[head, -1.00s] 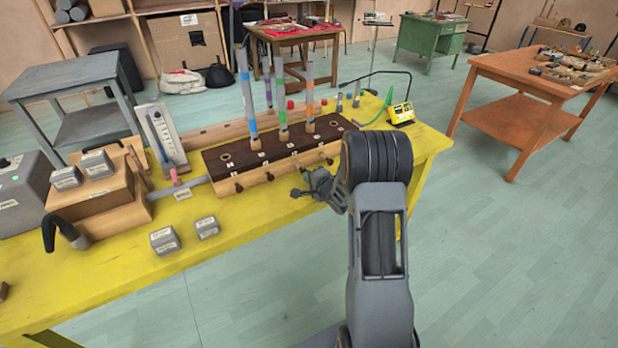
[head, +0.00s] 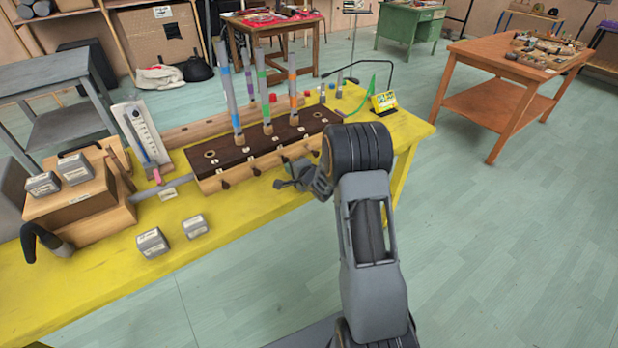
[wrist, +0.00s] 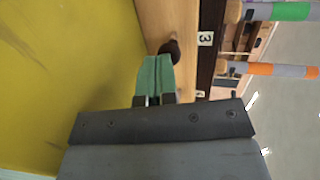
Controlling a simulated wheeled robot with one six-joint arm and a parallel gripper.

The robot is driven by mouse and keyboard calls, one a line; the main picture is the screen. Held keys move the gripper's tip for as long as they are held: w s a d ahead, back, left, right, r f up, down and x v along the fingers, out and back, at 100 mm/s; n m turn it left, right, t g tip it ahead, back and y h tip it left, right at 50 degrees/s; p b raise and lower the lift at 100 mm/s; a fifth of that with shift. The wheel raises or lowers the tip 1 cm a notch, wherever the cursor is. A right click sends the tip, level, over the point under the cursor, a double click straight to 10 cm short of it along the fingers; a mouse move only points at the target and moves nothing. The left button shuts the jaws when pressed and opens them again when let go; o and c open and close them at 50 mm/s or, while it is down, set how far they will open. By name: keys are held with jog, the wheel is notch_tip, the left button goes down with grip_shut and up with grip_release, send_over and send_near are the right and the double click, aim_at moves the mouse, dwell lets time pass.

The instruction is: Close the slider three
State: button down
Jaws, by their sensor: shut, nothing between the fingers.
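The dark knob of slider three (wrist: 171,47) sticks out from the pale wooden front of the pipe box, beside a white label marked 3 (wrist: 205,38), in the wrist view. In the head view the brown-topped box (head: 232,177) has a row of dark knobs along its front. My gripper (wrist: 157,58) has its green fingers pressed together and empty. Their tips are right beside the knob; I cannot tell whether they touch it. In the head view my gripper (head: 278,184) is in front of the box, near its right half.
Blue, green and orange banded tubes stand upright on the box. Two grey weights (head: 152,243) lie on the yellow table (head: 110,270). A wooden bellows block (head: 80,200) is at left. A yellow device (head: 384,102) is at right.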

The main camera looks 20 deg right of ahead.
jog(key=s+d, duration=0.1)
jog(key=s, duration=0.1)
jog(key=s+d, duration=0.1)
jog(key=s, duration=0.1)
jog(key=s+d+r, duration=0.1)
jog(key=shift+s, duration=0.4)
jog(key=v, duration=0.6)
jog(key=shift+s+a+p, duration=0.15)
jog(key=shift+a+p, duration=0.1)
jog(key=shift+p, duration=0.1)
